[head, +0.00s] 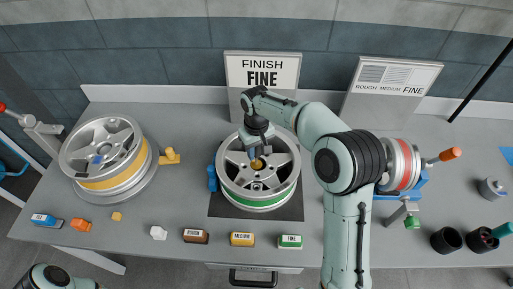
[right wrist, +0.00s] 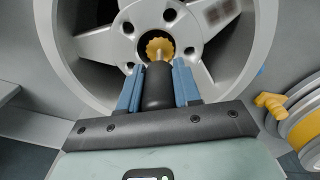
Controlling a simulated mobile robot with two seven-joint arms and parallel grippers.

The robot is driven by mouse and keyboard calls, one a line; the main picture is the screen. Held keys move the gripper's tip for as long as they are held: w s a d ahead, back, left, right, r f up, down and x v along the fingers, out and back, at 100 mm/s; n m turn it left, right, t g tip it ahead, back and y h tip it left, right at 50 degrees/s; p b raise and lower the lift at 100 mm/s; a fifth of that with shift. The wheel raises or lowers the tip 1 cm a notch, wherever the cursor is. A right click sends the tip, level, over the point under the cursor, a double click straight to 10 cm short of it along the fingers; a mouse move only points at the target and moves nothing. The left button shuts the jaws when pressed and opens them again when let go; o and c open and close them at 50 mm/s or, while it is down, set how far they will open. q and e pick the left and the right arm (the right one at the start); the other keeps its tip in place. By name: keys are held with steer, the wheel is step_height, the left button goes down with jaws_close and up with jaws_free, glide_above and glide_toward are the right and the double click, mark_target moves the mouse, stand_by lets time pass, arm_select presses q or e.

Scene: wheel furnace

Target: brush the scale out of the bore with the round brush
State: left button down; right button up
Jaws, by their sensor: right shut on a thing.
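The middle wheel (head: 258,192), silver with spokes and a green band, lies tilted on a dark mat. My right gripper (head: 254,152) is over its hub, with blue fingers shut on the dark handle of the round brush (right wrist: 158,88). The brush's yellow toothed head (right wrist: 159,47) is at the wheel's centre bore (right wrist: 146,48); how deep it sits I cannot tell. The head shows small in the head view too. Scale inside the bore is not visible. My left gripper is out of view.
A yellow-banded wheel (head: 104,155) stands left, a red-banded one (head: 402,164) right behind my arm. Labelled blocks, including MEDIUM (head: 242,239) and FINE (head: 290,241), line the front edge. A FINISH FINE sign (head: 262,72) stands behind. Dark cups (head: 446,240) are at right.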

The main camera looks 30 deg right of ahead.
stand_by(0.3)
steer(key=shift+s+d+r, duration=0.15)
steer(key=shift+s+r, duration=0.05)
steer(key=shift+r, duration=0.25)
steer(key=shift+s+d, duration=0.25)
steer(key=shift+s, duration=0.15)
stand_by(0.8)
